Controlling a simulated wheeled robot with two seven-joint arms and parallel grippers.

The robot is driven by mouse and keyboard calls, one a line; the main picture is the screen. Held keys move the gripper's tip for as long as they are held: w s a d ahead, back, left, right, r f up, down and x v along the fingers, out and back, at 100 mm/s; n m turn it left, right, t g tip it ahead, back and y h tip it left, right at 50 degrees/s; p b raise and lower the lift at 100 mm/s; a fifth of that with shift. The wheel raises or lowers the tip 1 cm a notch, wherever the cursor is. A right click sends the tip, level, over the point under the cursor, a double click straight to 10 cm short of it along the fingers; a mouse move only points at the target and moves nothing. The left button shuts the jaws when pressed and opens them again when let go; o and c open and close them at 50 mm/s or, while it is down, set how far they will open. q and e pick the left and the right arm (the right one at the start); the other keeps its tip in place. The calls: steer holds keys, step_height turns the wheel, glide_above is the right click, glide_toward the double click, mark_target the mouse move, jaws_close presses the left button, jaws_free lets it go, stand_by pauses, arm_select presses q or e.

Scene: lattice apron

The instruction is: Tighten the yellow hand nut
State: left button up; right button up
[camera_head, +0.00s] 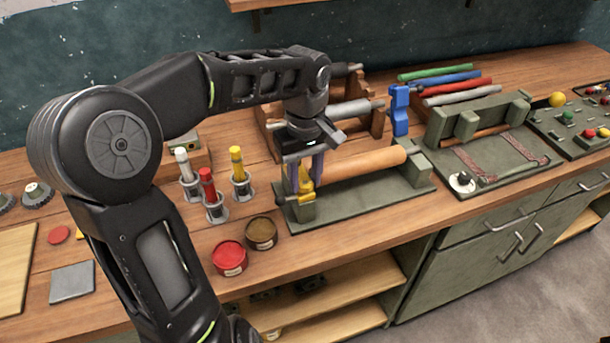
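The yellow hand nut (305,186) sits at the left end of a green fixture (370,201) that carries a brown roller (361,163). My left gripper (305,175) points down over the nut from above, with one finger on each side of it. The fingers hide part of the nut, and I cannot tell whether they touch it. My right gripper is not in view.
Red, white and yellow-handled tools stand in metal cups (216,211) left of the fixture. A red tin (229,258) and a brown tin (261,232) are in front. A blue clamp-like part (399,110) stands behind. A second green fixture (515,158) is to the right.

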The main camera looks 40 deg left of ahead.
arm_select(q)
jaws_close()
steer(key=shift+m, duration=0.8)
steer(key=shift+o, duration=2.2)
jaws_free()
steer(key=shift+r, duration=0.15)
